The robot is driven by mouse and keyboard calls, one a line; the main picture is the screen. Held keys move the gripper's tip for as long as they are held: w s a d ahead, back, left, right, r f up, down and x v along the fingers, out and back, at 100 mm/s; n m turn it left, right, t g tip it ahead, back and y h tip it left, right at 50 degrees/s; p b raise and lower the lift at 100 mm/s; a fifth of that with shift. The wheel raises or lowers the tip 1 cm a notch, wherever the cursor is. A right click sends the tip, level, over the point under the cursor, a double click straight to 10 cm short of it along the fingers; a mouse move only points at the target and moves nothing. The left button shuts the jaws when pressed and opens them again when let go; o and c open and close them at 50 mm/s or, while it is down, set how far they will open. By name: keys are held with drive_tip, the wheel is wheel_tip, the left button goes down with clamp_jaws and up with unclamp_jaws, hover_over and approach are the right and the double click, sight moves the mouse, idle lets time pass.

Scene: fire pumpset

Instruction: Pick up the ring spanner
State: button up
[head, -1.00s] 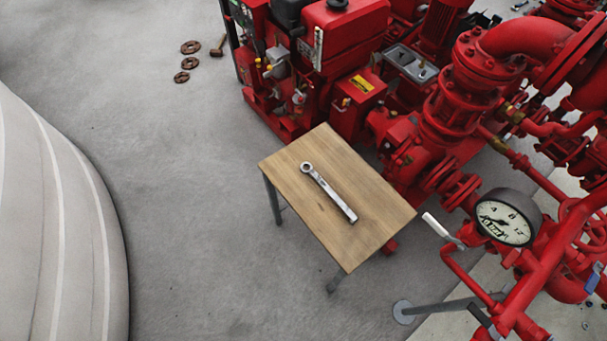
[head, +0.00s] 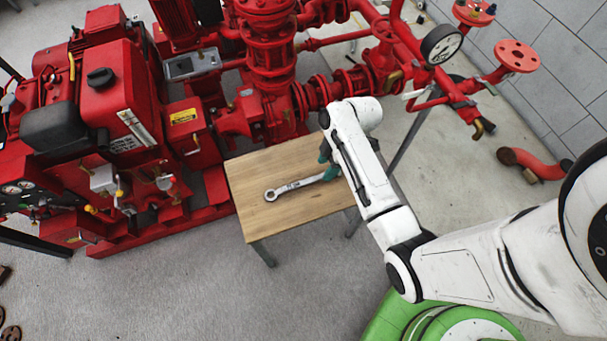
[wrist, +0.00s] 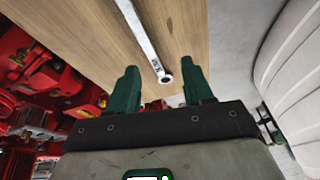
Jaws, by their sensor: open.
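The ring spanner (head: 292,187) is a silver bar with a ring at its left end, lying flat on a small wooden table (head: 245,172). My gripper (head: 327,163) is at the right end of the spanner, partly hidden by my arm. In the wrist view, the two green fingers of my gripper (wrist: 160,66) are spread apart. The near end of the spanner (wrist: 147,42) lies in the gap between them, closer to the right finger, and no contact with the fingers shows. The rest of the spanner runs up out of that view over the wood.
A red pumpset with pipes (head: 268,100) and an engine (head: 110,95) stands close behind and left of the table. A pressure gauge (head: 441,45) rises behind my arm. Grey floor (head: 190,290) is open in front of the table.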

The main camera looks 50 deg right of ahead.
sight(311, 180)
drive_tip(key=shift+n, duration=0.9)
drive_tip(key=x, duration=0.3)
drive_tip(key=w+d+x, duration=0.1)
drive_tip(key=x, duration=0.6)
drive_tip(key=shift+w+d+f, duration=0.3)
drive_tip(key=shift+w+f, duration=0.05)
drive_tip(key=shift+w, duration=0.1)
drive_tip(key=shift+t+y, duration=0.3)
clamp_jaws()
